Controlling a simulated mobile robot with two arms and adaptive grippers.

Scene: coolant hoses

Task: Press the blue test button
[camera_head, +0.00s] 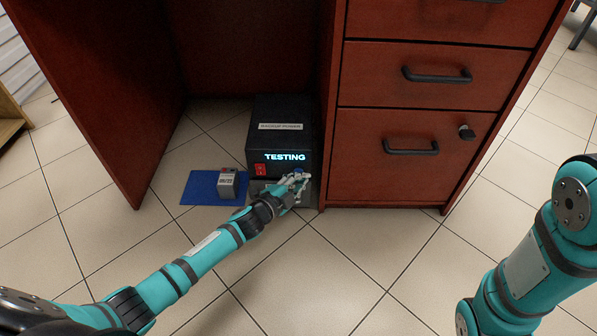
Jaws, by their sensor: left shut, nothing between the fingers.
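A black backup power box (281,137) stands on the floor under the desk, against the drawer cabinet. Its display (285,157) reads "TESTING" in lit letters. A red switch (261,170) is on the lower left of its front. The blue test button (298,174) shows only as a bit of blue at the lower right, mostly hidden by my left gripper. My left gripper (299,183) is shut and empty, with its fingertips at the button; I cannot tell whether they touch it. My right arm is at the right edge, and its gripper is out of view.
A small grey battery block (227,184) stands on a blue mat (199,188) left of the box. The red-brown drawer cabinet (420,170) is close on the right, and the desk's side panel (110,100) stands on the left. Tiled floor in front is clear.

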